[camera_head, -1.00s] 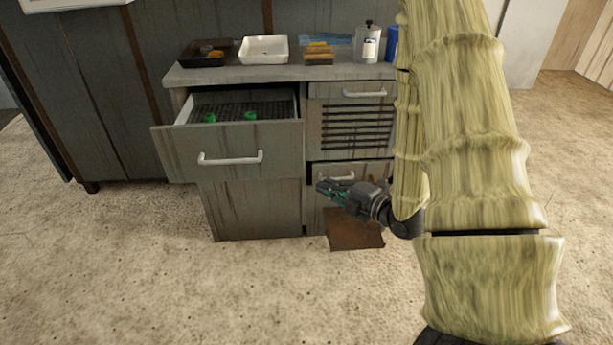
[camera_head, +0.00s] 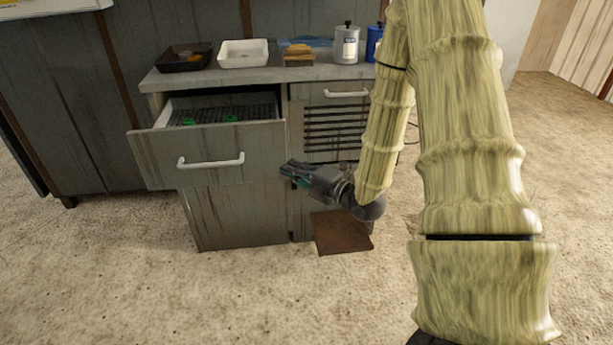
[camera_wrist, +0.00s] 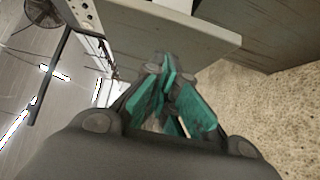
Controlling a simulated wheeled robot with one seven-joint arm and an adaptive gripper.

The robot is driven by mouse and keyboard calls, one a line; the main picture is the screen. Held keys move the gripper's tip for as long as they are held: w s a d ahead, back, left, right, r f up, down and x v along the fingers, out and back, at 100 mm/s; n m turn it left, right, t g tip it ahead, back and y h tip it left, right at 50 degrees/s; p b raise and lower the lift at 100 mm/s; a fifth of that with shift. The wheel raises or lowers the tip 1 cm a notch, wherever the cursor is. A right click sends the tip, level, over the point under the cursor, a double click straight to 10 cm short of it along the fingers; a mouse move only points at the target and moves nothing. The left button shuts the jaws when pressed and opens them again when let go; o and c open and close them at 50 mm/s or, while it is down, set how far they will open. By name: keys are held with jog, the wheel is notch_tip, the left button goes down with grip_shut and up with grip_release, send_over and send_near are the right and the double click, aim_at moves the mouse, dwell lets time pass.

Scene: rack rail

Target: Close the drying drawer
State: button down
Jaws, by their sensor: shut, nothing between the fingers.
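The drying drawer (camera_head: 262,155) is at the upper left of the cabinet and is pulled well out. It has a white bar handle (camera_head: 211,161) on its front and a dark mesh floor (camera_head: 222,113) with green items (camera_head: 231,118) inside. My gripper (camera_head: 286,172) is shut and empty. It is by the lower right corner of the drawer front in the head view; I cannot tell if it touches. In the wrist view, the teal fingers (camera_wrist: 172,92) are together, with the drawer panel (camera_wrist: 160,25) just beyond them.
The countertop (camera_head: 190,77) holds a dark tray (camera_head: 184,60), a white tray (camera_head: 243,53), sponges (camera_head: 299,57), a white canister (camera_head: 346,45) and a blue can (camera_head: 374,43). A vented panel (camera_head: 335,125) is right of the drawer. A brown mat (camera_head: 342,233) lies on the floor.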

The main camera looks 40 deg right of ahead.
aim_at(275, 153)
jog(key=shift+w+d, duration=0.3)
jog(key=shift+w, duration=0.4)
jog(key=shift+w+d, duration=0.35)
jog(key=shift+w, duration=0.3)
jog(key=shift+w+d, duration=0.3)
jog(key=shift+w, duration=0.4)
jog(key=shift+w, duration=0.1)
